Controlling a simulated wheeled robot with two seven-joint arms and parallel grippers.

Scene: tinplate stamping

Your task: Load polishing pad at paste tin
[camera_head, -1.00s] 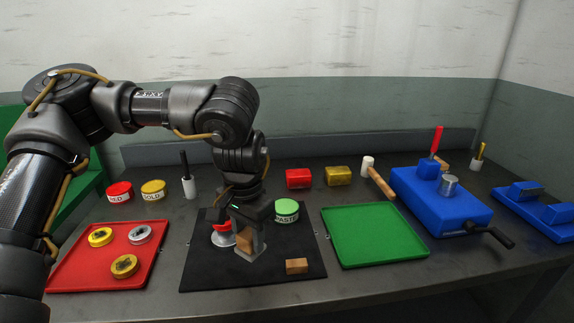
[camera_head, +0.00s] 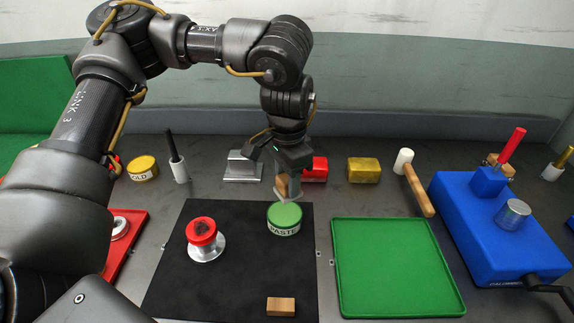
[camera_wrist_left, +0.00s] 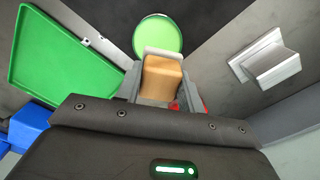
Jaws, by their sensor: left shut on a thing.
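My left gripper (camera_head: 287,178) is shut on a tan block with a pale edge, which I take to be the polishing pad (camera_wrist_left: 162,78). It holds the pad just above and behind the paste tin; I cannot tell whether they touch. The fingers partly hide the pad in the head view. My right gripper is not in view.
A red-topped piece on a silver base (camera_head: 203,240) stands left of the tin. A small wooden block (camera_head: 281,306) lies at the mat's front. A silver stand (camera_head: 241,167) is behind the mat. An empty green tray (camera_head: 395,265) and blue press (camera_head: 490,230) are right.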

